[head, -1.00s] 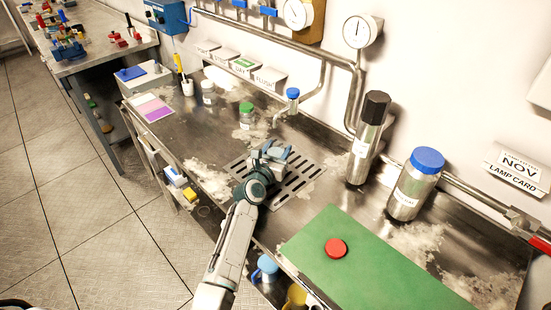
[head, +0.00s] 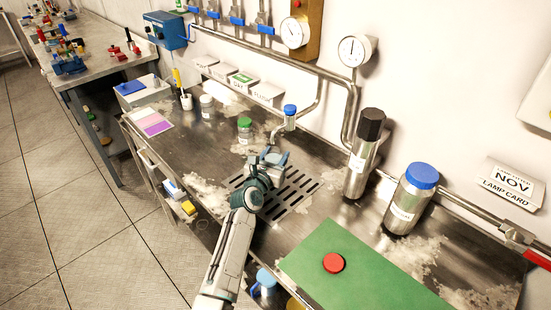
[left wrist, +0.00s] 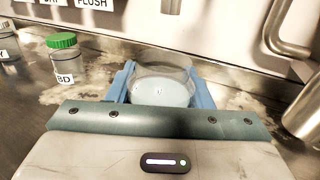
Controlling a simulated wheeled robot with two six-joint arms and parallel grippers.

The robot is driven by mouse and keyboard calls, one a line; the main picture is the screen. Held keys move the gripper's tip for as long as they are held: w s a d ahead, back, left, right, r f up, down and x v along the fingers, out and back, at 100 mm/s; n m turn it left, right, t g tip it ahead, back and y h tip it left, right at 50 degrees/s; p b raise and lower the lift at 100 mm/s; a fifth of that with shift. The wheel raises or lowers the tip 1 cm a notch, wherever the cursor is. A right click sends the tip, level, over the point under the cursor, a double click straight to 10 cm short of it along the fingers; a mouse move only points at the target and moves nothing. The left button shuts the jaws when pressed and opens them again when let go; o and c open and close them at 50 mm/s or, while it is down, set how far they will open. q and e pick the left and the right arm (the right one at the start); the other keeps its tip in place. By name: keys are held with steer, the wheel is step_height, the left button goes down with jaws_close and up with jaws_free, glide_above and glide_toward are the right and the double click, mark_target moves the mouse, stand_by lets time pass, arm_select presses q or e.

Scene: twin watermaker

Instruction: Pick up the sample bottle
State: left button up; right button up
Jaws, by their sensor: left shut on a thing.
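My left gripper (head: 268,158) is over the back left part of the slotted drain grate on the metal bench. It is shut on an open, clear round bottle (left wrist: 162,82) with pale bluish liquid, which stands upright between the blue fingers in the left wrist view. This bottle has no cap on it. In the head view the gripper mostly hides it. A bottle with a green cap (head: 245,130) stands behind the gripper; in the left wrist view this bottle (left wrist: 66,65) is at left, its label partly readable as "BD". My right gripper is not in view.
A tall steel cylinder (head: 364,155) and a blue-capped steel bottle (head: 409,200) stand to the right. A red cap (head: 333,263) lies on a green mat (head: 380,275). A small blue-topped item (head: 290,115) and wall pipes are behind the grate.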

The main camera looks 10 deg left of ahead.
arm_select(q)
steer(key=s+a, duration=0.2)
steer(key=s, duration=0.5)
steer(key=s+a+r, duration=0.1)
steer(key=s+a, duration=0.2)
steer(key=s, duration=0.4)
steer(key=shift+s+a+r, duration=0.15)
steer(key=shift+s+a, duration=0.1)
